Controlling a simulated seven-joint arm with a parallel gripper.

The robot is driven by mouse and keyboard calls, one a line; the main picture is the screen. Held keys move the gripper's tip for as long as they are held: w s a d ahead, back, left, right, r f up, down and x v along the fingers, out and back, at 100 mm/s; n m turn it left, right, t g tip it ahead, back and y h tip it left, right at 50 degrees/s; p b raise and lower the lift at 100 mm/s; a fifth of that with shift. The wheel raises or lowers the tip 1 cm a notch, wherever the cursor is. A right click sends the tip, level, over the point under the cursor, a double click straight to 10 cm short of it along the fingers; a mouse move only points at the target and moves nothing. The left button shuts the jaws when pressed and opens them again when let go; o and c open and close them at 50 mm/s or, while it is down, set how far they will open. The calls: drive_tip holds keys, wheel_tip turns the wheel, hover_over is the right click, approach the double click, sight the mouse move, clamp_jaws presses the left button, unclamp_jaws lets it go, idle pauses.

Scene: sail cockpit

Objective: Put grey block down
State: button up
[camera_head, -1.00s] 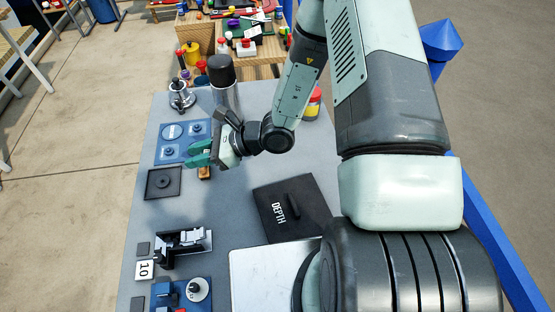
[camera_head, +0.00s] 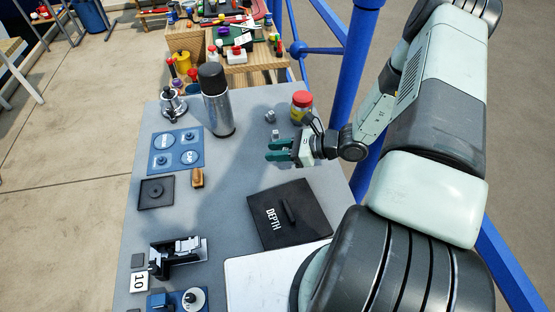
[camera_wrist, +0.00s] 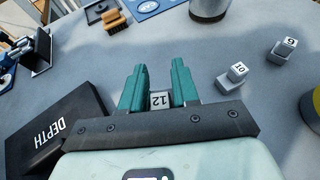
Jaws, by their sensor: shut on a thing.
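The grey block (camera_wrist: 160,100), with a pale face marked 12, sits between the green fingers of my gripper (camera_wrist: 160,78) in the wrist view. My gripper is shut on it. In the head view, my gripper (camera_head: 279,150) is over the right part of the grey table (camera_head: 235,172), with its fingers pointing left. The block is hidden there, and I cannot tell whether it touches the table.
A block marked 10 (camera_wrist: 238,71) and one marked 9 (camera_wrist: 289,42) stand ahead and to the right. A steel flask (camera_head: 217,110), a red-lidded jar (camera_head: 301,105) and a black DEPTH board (camera_head: 278,222) surround my gripper. The table's right edge and blue rail are close.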

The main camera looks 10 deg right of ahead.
sight(277, 166)
drive_tip(key=shift+f, duration=2.05)
drive_tip(key=shift+f, duration=0.15)
drive_tip(key=o, duration=1)
drive_tip(key=shift+o, duration=0.2)
drive_tip(key=shift+s+d+r, duration=0.1)
drive_tip(key=shift+d+r, duration=0.1)
drive_tip(key=shift+r, duration=0.05)
drive_tip(key=v, duration=1.1)
drive_tip(key=shift+s+d+r, duration=0.1)
drive_tip(key=shift+s+d, duration=0.05)
drive_tip(key=shift+d, duration=0.05)
